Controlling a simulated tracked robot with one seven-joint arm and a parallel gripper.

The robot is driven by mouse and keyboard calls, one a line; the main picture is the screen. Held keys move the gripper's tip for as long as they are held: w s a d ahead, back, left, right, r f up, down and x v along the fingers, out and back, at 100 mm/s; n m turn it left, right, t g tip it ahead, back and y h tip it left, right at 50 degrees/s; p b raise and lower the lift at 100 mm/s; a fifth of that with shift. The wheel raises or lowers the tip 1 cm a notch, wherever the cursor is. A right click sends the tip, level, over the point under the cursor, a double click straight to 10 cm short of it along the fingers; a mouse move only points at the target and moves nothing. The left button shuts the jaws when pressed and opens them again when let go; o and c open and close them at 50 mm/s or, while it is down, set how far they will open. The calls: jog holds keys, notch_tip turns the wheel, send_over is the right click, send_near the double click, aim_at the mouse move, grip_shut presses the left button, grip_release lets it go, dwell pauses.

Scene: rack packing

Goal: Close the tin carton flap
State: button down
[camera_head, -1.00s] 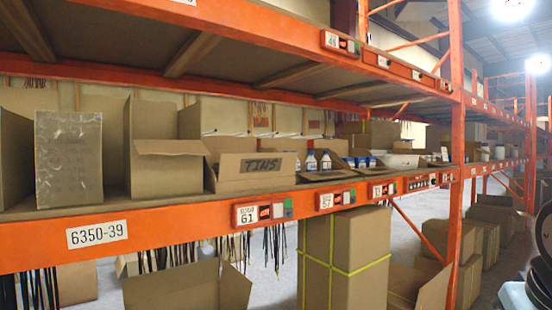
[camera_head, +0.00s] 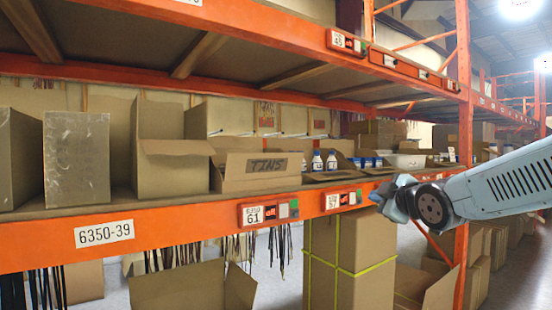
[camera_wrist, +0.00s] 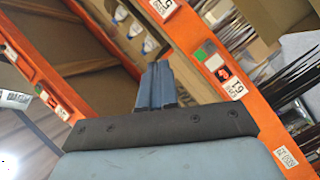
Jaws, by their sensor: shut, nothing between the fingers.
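The tin carton (camera_head: 262,172) is a brown box marked TINS on the middle shelf of the rack. Its front flap (camera_head: 264,166) bears the lettering and leans outward toward the shelf's front edge. My gripper (camera_head: 386,197) is in front of the shelf, right of the carton and clear of it, near the orange beam. In the wrist view my gripper (camera_wrist: 156,75) shows its two blue fingers pressed together with nothing between them. The carton's inside is hidden behind its front panel in the head view.
The orange shelf beam (camera_head: 180,221) runs along the front, with label units. Open cartons with white bottles (camera_head: 331,160) stand right of the tin carton, and a tall brown box (camera_head: 170,150) stands left of it. An upper shelf beam (camera_head: 262,30) hangs above. A strapped box (camera_head: 350,250) stands below.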

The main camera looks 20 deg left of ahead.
jog(key=w+a+r+n+y, duration=0.25)
jog(key=a+n+y, duration=0.2)
jog(key=a, duration=0.35)
jog(key=n+y, duration=0.4)
jog(key=n, duration=0.3)
send_near(270, 154)
jog(key=shift+g+y, duration=0.25)
jog(key=shift+g, duration=0.35)
jog(key=x, duration=0.6)
jog(key=shift+w+r, duration=0.35)
jog(key=shift+w, duration=0.05)
jog(key=shift+a, duration=0.15)
